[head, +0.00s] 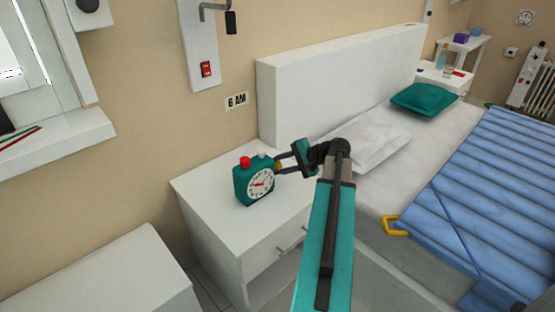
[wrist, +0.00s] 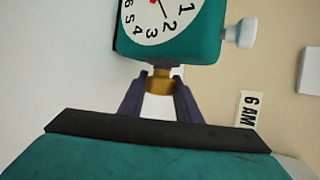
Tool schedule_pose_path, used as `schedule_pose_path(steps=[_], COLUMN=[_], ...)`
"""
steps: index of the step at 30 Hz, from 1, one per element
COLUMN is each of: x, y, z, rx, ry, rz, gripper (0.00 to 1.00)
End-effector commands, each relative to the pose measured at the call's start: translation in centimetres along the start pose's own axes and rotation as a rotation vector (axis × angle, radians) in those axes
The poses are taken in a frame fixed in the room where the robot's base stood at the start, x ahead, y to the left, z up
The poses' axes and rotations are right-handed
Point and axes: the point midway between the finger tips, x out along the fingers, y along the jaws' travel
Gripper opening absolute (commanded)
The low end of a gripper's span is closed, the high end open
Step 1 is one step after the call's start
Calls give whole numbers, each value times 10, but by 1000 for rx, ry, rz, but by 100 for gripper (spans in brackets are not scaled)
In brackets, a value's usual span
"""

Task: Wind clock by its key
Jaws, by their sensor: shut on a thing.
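A teal alarm clock (head: 254,182) stands upright on the white nightstand (head: 222,224). It has a white round face, a red knob and a white knob on top. The clock also shows in the wrist view (wrist: 190,50), turned sideways, with the white knob (wrist: 239,33) at the right. A brass-coloured key (wrist: 158,80) sticks out of its side. My gripper (head: 281,166) comes from the right of the clock. In the wrist view, the fingers of my gripper (wrist: 159,92) are shut on the key, which partly hides between the fingertips.
A bed with a white headboard (head: 330,85), a green pillow (head: 422,99) and a blue quilt (head: 500,190) stands to the right. A "6 AM" sign (head: 237,100) and a panel with a red switch (head: 206,69) are on the wall behind. The nightstand top around the clock is clear.

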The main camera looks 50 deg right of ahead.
Motion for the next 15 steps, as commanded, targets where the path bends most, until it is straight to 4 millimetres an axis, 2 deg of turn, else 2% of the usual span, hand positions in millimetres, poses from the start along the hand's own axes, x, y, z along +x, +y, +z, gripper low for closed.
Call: schedule_pose_path(steps=[1,15], x=[-2,-2], y=[-5,-5], z=[1,1], rx=[7,84], ry=[-3,-2], rz=[19,206], gripper=[8,8])
